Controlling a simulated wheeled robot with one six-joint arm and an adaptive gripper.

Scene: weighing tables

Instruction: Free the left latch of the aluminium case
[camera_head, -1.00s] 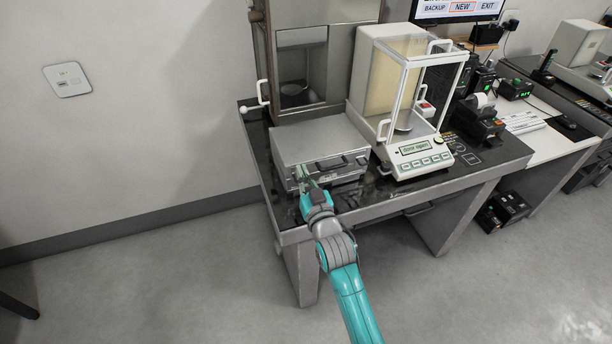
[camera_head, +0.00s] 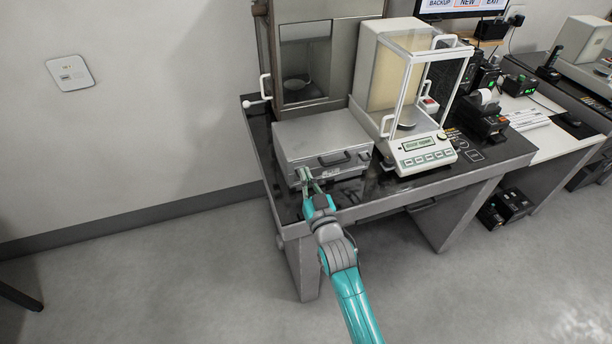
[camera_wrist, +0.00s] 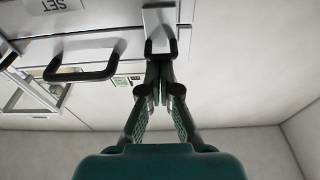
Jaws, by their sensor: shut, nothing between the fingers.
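The aluminium case (camera_head: 315,136) lies shut on the dark table, its front with a black handle facing my arm. My gripper (camera_head: 304,174) is at the left part of that front, beside the handle. The wrist view shows the front upside down. There the left latch (camera_wrist: 159,18), a light plate with a dark wire loop, is to the right of the handle (camera_wrist: 85,66). My gripper (camera_wrist: 158,72) is shut and empty, its tips right by the loop. I cannot tell whether they touch it. In the head view the latch is mostly hidden by the fingers.
A glass-sided balance (camera_head: 424,158) stands close to the right of the case. A metal cabinet (camera_head: 335,50) rises behind it. A strip of dark tabletop (camera_head: 375,188) is free in front. The floor left of the table (camera_head: 150,270) is clear.

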